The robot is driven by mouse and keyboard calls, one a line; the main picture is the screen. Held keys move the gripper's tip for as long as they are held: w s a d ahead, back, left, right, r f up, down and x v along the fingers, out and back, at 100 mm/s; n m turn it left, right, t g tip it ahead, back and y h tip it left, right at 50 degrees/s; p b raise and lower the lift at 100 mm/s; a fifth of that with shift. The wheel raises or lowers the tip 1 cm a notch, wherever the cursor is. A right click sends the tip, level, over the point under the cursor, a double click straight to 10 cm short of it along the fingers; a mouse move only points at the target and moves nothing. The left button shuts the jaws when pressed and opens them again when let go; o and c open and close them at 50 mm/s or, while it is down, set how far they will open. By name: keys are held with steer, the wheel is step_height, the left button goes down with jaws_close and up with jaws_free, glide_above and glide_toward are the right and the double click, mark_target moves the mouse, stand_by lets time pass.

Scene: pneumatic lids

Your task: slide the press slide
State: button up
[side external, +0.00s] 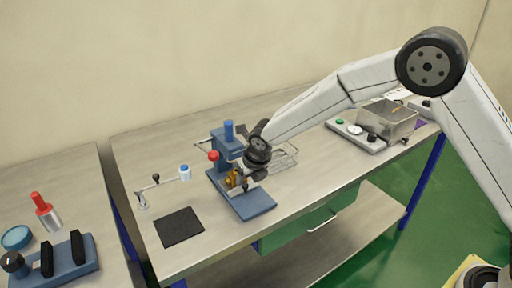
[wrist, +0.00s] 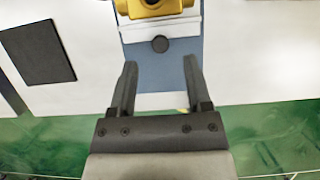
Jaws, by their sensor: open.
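The blue press (side external: 229,143) stands on the table in the side view, with a blue base plate (side external: 257,204), a blue cap on top and a red knob at its left. Its slide (wrist: 160,53) shows in the wrist view as a pale block with a dark round knob (wrist: 160,44), and a yellow part (wrist: 152,8) sits on it. My gripper (wrist: 158,75) is open, its fingers pointing at the slide, one to each side of the knob's line. The knob lies just beyond the fingertips and nothing is between them. In the side view my gripper (side external: 243,181) partly hides the yellow part and slide.
A black mat (side external: 180,227) lies at the front left, and a jointed arm with a blue-capped cylinder (side external: 185,173) stands behind it. A wire basket (side external: 284,155) is behind my wrist. A metal bin (side external: 388,119) and a button panel (side external: 355,136) stand at the right.

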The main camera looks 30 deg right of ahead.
mark_target(245, 185)
steer(key=shift+x, duration=1.7)
steer(key=shift+c, duration=0.2)
jaws_close()
